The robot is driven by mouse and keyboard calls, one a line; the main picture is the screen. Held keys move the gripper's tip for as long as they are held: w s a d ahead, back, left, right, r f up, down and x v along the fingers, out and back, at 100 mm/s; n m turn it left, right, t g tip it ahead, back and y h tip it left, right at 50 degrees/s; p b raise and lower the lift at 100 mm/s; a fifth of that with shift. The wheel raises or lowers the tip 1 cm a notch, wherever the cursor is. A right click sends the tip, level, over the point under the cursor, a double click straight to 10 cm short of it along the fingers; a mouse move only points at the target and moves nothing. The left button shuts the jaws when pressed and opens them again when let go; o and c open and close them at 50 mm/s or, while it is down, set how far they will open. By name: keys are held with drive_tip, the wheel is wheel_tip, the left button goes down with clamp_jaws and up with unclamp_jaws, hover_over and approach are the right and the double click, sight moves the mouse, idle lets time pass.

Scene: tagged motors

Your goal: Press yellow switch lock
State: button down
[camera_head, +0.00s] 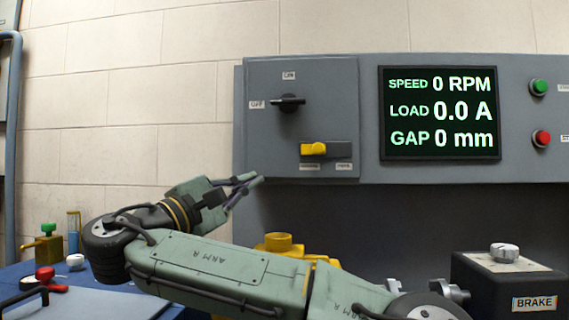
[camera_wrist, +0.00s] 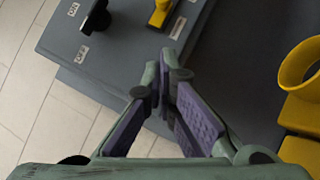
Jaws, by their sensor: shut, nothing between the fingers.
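The yellow switch lock (camera_head: 313,149) is a small yellow piece at the left end of a dark slot, low on the grey switch panel (camera_head: 335,95). In the wrist view the yellow lock (camera_wrist: 159,14) shows at the top, beyond my fingertips. A black rotary switch (camera_head: 287,102) sits above it, its handle roughly level; in the wrist view the switch (camera_wrist: 97,17) is at the upper left. My gripper (camera_head: 250,181) is shut and empty, below and left of the lock and apart from it. Its purple-padded fingers (camera_wrist: 167,62) point toward the panel.
A screen (camera_head: 440,113) reads 0 RPM, 0.0 A and 0 mm. Green (camera_head: 539,87) and red (camera_head: 542,138) buttons are at the right. A black BRAKE box (camera_head: 510,285) stands lower right. A yellow part (camera_head: 279,243) stands behind my arm. The space before the panel looks clear.

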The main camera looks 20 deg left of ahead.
drive_tip(key=w+r+p, duration=0.1)
drive_tip(key=p, duration=1.1)
approach(309, 151)
drive_tip(key=w, duration=0.1)
drive_tip(key=w+a, duration=0.1)
drive_tip(key=w, duration=0.1)
drive_tip(key=shift+w+a+r, duration=0.1)
drive_tip(key=shift+a+r, duration=0.1)
drive_tip(key=shift+a, duration=0.1)
drive_tip(key=shift+w+d+r+p, duration=0.25)
drive_tip(key=shift+d+r, duration=0.05)
drive_tip(key=shift+d, duration=0.15)
drive_tip(key=shift+w+d+r+p, duration=0.25)
drive_tip(key=shift+d, duration=0.25)
drive_tip(key=shift+w+d+r, duration=0.15)
drive_tip(key=shift+w+d, duration=0.1)
drive_tip(key=shift+d, duration=0.3)
